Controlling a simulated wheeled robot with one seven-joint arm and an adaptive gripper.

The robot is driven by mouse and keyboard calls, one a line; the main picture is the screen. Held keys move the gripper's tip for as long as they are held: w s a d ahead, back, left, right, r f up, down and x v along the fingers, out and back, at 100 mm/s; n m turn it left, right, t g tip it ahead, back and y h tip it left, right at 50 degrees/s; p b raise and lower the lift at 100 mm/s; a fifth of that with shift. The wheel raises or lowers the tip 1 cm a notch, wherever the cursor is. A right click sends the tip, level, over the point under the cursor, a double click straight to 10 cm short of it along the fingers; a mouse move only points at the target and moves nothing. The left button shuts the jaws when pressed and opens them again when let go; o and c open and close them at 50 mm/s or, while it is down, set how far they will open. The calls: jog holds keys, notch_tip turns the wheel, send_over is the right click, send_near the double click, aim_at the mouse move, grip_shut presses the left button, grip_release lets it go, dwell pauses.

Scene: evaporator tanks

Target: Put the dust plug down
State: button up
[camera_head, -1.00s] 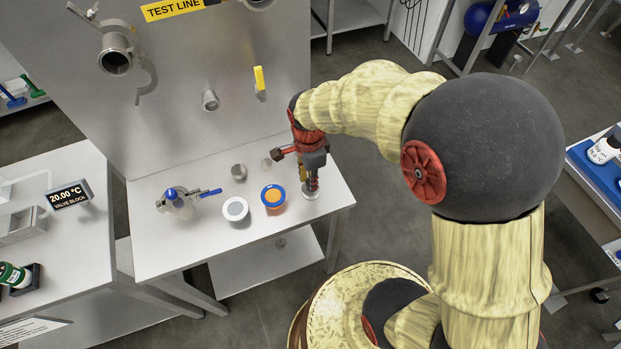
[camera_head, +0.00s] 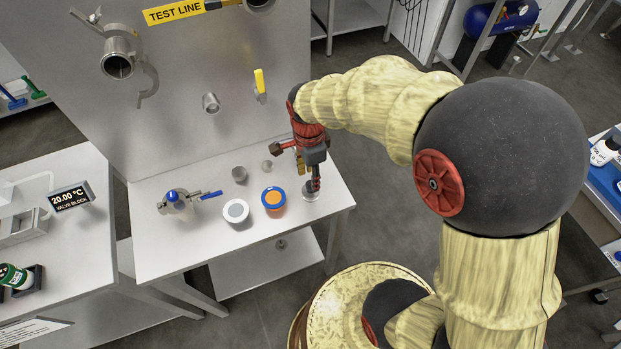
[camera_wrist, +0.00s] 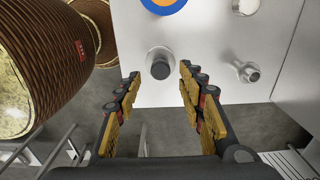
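The dust plug appears to be the dark round-topped piece on a pale round flange (camera_wrist: 160,64) in the wrist view. It stands upright on the white bench (camera_wrist: 205,25), near its edge. My gripper (camera_wrist: 158,75) is open, with a finger on each side of the plug and a visible gap to both. In the head view, my gripper (camera_head: 313,187) points down over the right end of the bench (camera_head: 290,225). The pale flange (camera_head: 311,196) shows under the fingertips there, and the rest of the plug is mostly hidden by the fingers.
A blue-rimmed orange cup (camera_head: 273,199), a white grey-topped cup (camera_head: 236,211), a metal cylinder (camera_head: 240,174) and a blue-handled valve (camera_head: 176,203) stand left of my gripper. The upright panel (camera_head: 170,100) with pipe stubs rises behind. A metal fitting (camera_wrist: 246,72) is right of the plug.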

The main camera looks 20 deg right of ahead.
notch_tip(320, 180, up, 9)
jog(key=p, duration=0.2)
notch_tip(320, 180, up, 8)
jog(key=r+n+t, duration=0.1)
jog(key=n+t, duration=0.1)
jog(key=n, duration=0.5)
send_over(310, 185)
jog(key=s, duration=0.5)
jog(key=s+r+n+t, duration=0.3)
jog(key=s+r+n, duration=0.2)
jog(key=s+n, duration=0.3)
jog(key=shift+d+r+n+t, duration=0.15)
jog(key=shift+d+n+t, duration=0.15)
jog(key=shift+n, duration=1.2)
